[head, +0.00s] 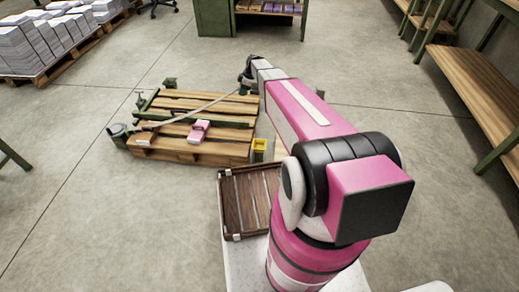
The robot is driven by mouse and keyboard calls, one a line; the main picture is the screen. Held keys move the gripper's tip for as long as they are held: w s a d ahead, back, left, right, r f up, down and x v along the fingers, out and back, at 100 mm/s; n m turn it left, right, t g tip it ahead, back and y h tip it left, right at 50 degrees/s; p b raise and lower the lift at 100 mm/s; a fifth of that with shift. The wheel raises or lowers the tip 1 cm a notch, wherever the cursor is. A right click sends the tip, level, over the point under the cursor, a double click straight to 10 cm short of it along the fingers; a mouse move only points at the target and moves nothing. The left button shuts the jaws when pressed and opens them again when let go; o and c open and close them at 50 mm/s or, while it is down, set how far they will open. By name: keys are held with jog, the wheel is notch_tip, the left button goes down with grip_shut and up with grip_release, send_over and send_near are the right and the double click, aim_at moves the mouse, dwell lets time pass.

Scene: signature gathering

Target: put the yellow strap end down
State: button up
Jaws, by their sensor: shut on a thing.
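A pale tan strap (195,111) runs from the left side of the wooden pallet (213,149) up and right over the slats to my gripper (245,84). My gripper is at the far right of the pallet, beside my pink forearm. It is shut on the strap's end, which is too small and dark there to show its yellow colour. The strap looks taut and slightly above the slats. A yellow bracket-like piece (259,147) stands at the pallet's near right corner.
A pink package (199,131) lies on the pallet, with a small brown box (145,138) at its left edge. A dark green fitting (118,132) stands at the left corner. A brown slatted crate (232,235) is near me. A wooden bench (483,85) stands right.

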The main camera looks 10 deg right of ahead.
jog(key=s+a+f+n+g, duration=0.1)
jog(key=s+f+n, duration=0.15)
jog(key=f, duration=0.75)
jog(key=s+a+f+n+g, duration=0.2)
jog(key=f+n, duration=0.2)
jog(key=f, duration=0.6)
jog(key=shift+n+h, duration=0.25)
jog(key=shift+h, duration=0.05)
jog(key=s+d+f, duration=0.2)
jog(key=d, duration=0.1)
jog(key=s+d+f, duration=0.2)
jog(key=d+f, duration=0.1)
jog(key=s+d+f, duration=0.2)
jog(key=s+d, duration=0.1)
jog(key=shift+d+f, duration=0.15)
jog(key=shift+f, duration=2.05)
jog(key=shift+f, duration=0.5)
